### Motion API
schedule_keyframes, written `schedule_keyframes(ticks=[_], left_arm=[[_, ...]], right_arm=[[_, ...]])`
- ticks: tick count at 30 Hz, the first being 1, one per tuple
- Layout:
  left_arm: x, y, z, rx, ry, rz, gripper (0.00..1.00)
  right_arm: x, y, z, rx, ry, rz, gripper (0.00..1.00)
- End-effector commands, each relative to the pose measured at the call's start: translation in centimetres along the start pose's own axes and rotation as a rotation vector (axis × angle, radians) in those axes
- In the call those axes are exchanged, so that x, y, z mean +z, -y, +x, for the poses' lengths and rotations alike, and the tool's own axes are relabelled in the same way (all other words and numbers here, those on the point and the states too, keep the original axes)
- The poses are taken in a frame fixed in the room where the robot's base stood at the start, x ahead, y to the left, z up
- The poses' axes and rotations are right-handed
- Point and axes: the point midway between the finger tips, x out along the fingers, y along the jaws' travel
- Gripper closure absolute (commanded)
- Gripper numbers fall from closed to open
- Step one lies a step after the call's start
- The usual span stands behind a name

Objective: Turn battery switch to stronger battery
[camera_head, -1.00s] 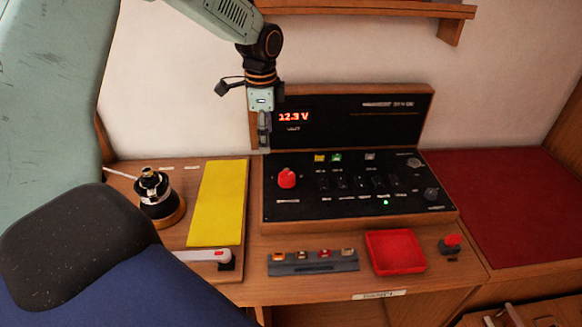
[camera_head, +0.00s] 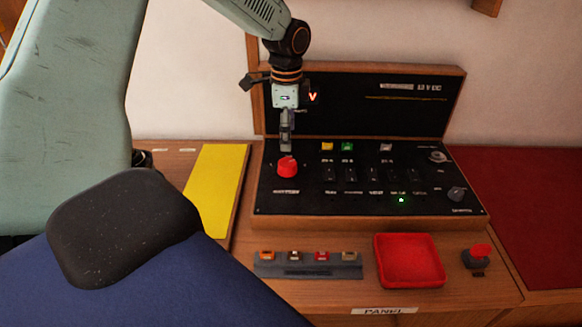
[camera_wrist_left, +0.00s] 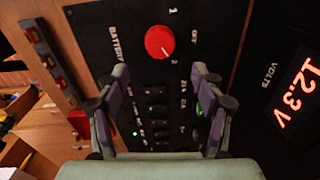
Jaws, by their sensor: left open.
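The battery switch is a red round knob (camera_head: 287,166) at the left of the black panel (camera_head: 430,205). In the left wrist view the red knob (camera_wrist_left: 160,42) has a white pointer mark and the labels 1, OFF and BATTERY around it. My left gripper (camera_head: 287,146) is just above and behind the knob in the head view, pointing down. In the left wrist view its fingers (camera_wrist_left: 160,80) are apart, with nothing between them, and the knob lies beyond the tips. The volt display (camera_wrist_left: 294,92) reads 12.3 V; the gripper mostly hides it in the head view. My right gripper is not in view.
The panel also carries several black switches, a green lamp (camera_head: 401,200) and coloured buttons. In front are a fuse strip (camera_head: 308,272), a red tray (camera_head: 409,285) and a red-topped button (camera_head: 480,255). A yellow board (camera_head: 215,185) lies to the left.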

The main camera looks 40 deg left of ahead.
Motion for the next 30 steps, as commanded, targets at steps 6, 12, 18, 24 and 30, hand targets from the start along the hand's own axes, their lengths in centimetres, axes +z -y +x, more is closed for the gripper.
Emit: schedule_keyframes(ticks=[6,12,18,24,30], left_arm=[[0.0,-0.1,1.4,0.000,0.000,0.000,0.32],[-0.1,0.0,3.8,0.002,0.003,0.000,0.32],[-0.2,0.1,6.9,0.002,0.002,0.000,0.32],[-0.3,0.3,8.5,-0.001,0.001,0.000,0.32],[-0.3,0.3,8.7,-0.001,0.000,0.000,0.32]], right_arm=[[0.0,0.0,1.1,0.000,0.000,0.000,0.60],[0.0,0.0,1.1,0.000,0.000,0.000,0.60],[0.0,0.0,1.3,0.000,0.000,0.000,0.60],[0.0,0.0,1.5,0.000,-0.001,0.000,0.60],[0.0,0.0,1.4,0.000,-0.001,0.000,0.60]])
